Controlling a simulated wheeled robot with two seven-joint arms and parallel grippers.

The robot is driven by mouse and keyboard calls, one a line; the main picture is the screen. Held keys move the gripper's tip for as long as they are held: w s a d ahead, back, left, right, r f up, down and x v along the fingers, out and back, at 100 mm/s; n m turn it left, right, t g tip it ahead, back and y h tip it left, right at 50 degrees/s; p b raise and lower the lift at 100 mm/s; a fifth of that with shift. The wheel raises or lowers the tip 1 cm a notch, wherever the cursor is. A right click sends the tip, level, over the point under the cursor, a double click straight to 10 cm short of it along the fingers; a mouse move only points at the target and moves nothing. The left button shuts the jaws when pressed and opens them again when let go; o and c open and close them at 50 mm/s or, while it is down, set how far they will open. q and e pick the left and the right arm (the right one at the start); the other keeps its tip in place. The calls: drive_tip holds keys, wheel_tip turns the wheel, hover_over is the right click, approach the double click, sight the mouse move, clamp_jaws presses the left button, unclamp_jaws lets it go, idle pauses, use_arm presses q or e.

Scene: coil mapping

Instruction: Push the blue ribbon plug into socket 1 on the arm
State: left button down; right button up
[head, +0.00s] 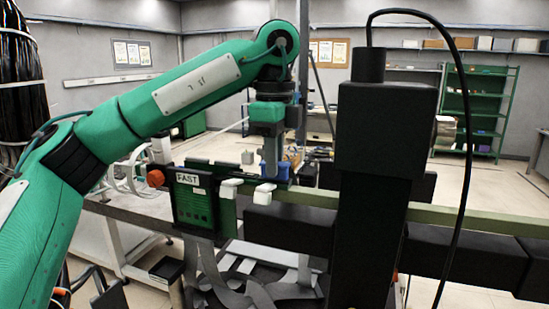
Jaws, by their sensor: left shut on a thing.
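My left gripper (270,165) hangs down from the green arm that comes in from the left. Its grey fingers are shut on a small blue thing (281,171), which looks like the blue ribbon plug; the fingers partly cover it. The plug is just above and behind a green rail, near the white blocks (264,192). I cannot make out socket 1 or its number. My right gripper is not in view.
A dark green box marked FAST (193,200) and a red knob (155,178) stand left of the gripper. A tall black column (369,205) with a black cable blocks the view to the right. Grey ribbons (250,293) lie below. A green shelf (484,110) stands far back.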

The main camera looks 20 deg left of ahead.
use_arm(q)
drive_tip(key=c, duration=1.3)
unclamp_jaws()
drive_tip(key=shift+o, duration=0.2)
wheel_tip(320, 180, up, 14)
drive_tip(key=shift+f, duration=0.15)
